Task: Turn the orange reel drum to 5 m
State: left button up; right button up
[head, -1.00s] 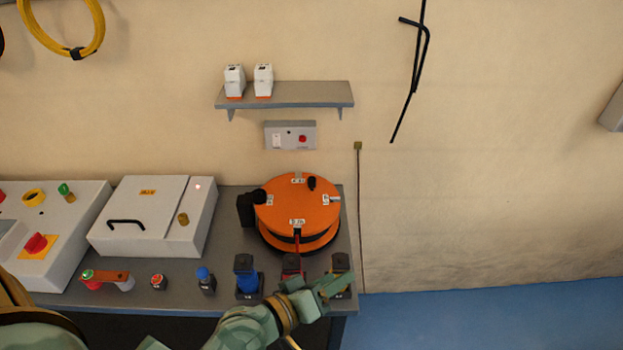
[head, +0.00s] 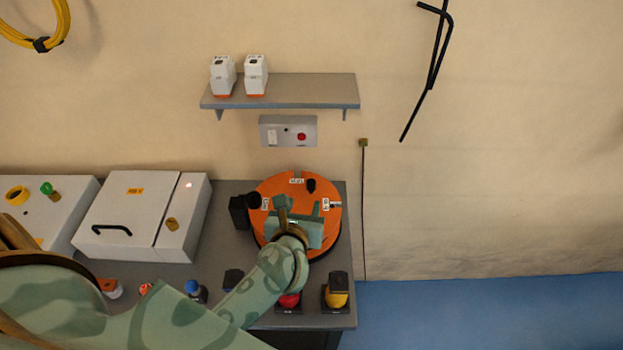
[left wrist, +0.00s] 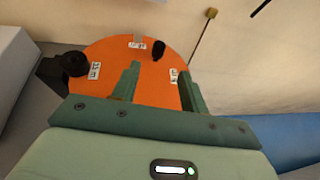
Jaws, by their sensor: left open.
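The orange reel drum (head: 270,187) lies flat at the right end of the grey bench, with white labels around its top and a black knob (head: 311,186) near its far edge. The drum also shows in the left wrist view (left wrist: 110,52), where its black knob (left wrist: 158,50) stands beyond the fingers. My left gripper (head: 300,207) is over the drum's near half, open, its fingers apart and pointing toward the knob. Nothing is between the fingers. The gripper hides the drum's near label and near edge. My right gripper is not in view.
A black block with a round knob (head: 240,211) stands at the drum's left. Red and yellow sockets (head: 337,293) line the bench's front edge. A grey shelf (head: 300,90) with two white devices and a small switch box (head: 288,131) are on the wall behind. A white cabinet (head: 125,215) stands left.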

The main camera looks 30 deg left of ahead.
aim_at(311, 184)
pick_arm(q)
jog(key=b+x, duration=0.1)
jog(key=x, duration=1.2)
jog(key=shift+s, duration=0.1)
grip_shut()
